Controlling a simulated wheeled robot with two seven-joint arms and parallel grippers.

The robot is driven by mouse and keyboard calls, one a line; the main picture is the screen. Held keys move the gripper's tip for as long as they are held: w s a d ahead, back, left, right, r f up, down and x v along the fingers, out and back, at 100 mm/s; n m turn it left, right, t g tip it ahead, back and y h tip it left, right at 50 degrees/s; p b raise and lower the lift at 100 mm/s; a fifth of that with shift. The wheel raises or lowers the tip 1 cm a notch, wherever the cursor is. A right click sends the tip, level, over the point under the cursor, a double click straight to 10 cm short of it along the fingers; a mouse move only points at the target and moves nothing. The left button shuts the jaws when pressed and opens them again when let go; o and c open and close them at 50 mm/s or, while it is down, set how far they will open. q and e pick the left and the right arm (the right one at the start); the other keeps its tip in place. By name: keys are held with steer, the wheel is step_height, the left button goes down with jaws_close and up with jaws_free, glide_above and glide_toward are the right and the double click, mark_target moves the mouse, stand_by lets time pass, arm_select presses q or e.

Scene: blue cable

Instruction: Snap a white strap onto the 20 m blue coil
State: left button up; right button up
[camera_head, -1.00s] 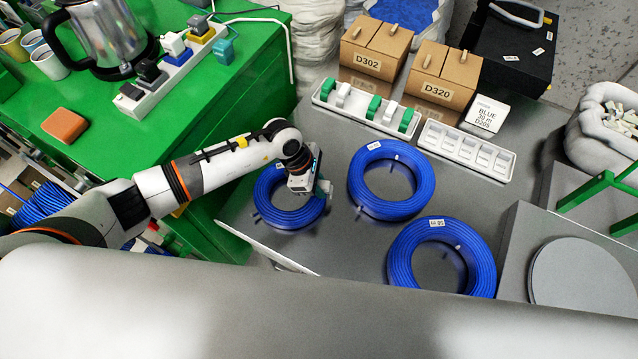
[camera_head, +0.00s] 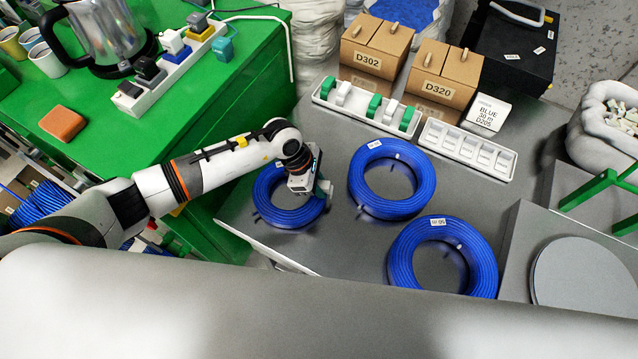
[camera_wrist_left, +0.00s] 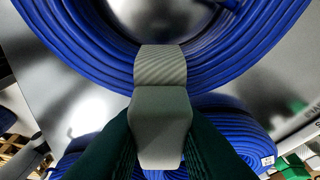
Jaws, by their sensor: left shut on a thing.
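Three blue cable coils lie on the grey metal table: a left coil (camera_head: 268,205), a middle coil (camera_head: 360,190) and a right coil (camera_head: 400,262). The middle and right coils carry small white labels, too small to read surely. My left gripper (camera_head: 323,190) is at the right side of the left coil. In the left wrist view its dark green fingers (camera_wrist_left: 160,150) are shut on a pale strap (camera_wrist_left: 160,105). The strap's ribbed end overlaps the blue cable of the coil (camera_wrist_left: 85,45). Whether it is closed around the cable is hidden. My right gripper is out of view.
A white rack (camera_head: 352,112) holds green and white straps; an empty white tray (camera_head: 467,152) is beside it. Behind stand boxes D302 (camera_head: 375,50) and D320 (camera_head: 447,70) and a white box (camera_head: 487,115). A green bench (camera_head: 130,145) is at the left.

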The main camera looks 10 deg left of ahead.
mark_target(319, 183)
arm_select(q)
steer(key=shift+f, duration=0.1)
stand_by(0.4)
steer(key=o, duration=1.2)
steer(key=shift+c, duration=0.2)
steer(key=shift+r+p, duration=2.2)
steer(key=shift+r, duration=1.3)
